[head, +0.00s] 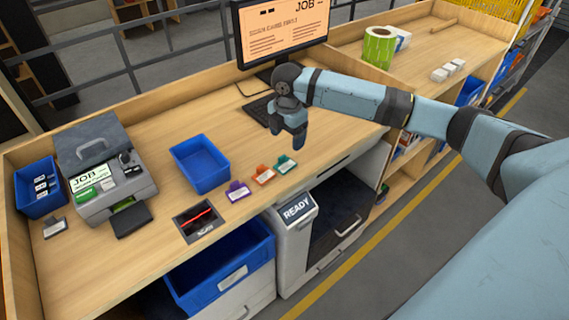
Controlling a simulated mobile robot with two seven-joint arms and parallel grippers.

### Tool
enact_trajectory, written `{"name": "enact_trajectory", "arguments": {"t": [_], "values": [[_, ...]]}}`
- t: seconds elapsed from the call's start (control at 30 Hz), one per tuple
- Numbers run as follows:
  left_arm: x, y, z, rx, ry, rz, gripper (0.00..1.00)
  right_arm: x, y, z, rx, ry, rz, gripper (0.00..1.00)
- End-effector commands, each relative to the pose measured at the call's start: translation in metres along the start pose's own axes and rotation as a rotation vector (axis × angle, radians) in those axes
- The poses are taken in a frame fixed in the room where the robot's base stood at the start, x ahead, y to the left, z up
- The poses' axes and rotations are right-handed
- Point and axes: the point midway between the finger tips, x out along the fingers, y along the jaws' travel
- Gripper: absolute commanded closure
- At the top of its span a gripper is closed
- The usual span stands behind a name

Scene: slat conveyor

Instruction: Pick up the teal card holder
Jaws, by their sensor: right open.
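The teal card holder (285,164) stands on the wooden bench near its front edge, with a white card at its front. It is the rightmost in a short row with an orange card holder (264,175) and a purple card holder (238,190). My right gripper (289,138) points down above and just behind the teal card holder in the picture, apart from it. Its jaws are open with nothing between them. My left gripper is not in view.
A blue tray (201,166) sits left of the card holders. A monitor (281,35) and keyboard (262,108) are behind my right gripper. A grey printer (103,175) stands at the left. A dark scanner window (199,221) lies at the front edge. Bench right of the teal holder is clear.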

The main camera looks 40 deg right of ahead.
Motion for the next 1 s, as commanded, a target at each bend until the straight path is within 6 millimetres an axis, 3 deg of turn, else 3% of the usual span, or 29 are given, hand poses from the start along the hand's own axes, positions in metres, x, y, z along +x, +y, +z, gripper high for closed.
{"name": "enact_trajectory", "arguments": {"t": [0.1, 0.37, 0.7, 0.97, 1.0], "values": [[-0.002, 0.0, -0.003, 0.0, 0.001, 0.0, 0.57, 0.021, 0.0, 0.0, 0.001, 0.001, -0.002, 0.23], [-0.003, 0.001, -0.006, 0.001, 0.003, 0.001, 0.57, 0.042, 0.0, -0.001, 0.002, 0.0, 0.001, 0.23], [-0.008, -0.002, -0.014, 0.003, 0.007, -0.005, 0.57, 0.086, 0.0, -0.003, 0.002, 0.0, 0.001, 0.23], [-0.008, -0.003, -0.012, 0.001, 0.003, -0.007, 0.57, 0.09, 0.0, -0.003, 0.001, -0.001, 0.002, 0.23], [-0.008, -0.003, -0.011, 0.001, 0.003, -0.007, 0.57, 0.09, 0.0, -0.004, 0.001, -0.001, 0.002, 0.28]]}}
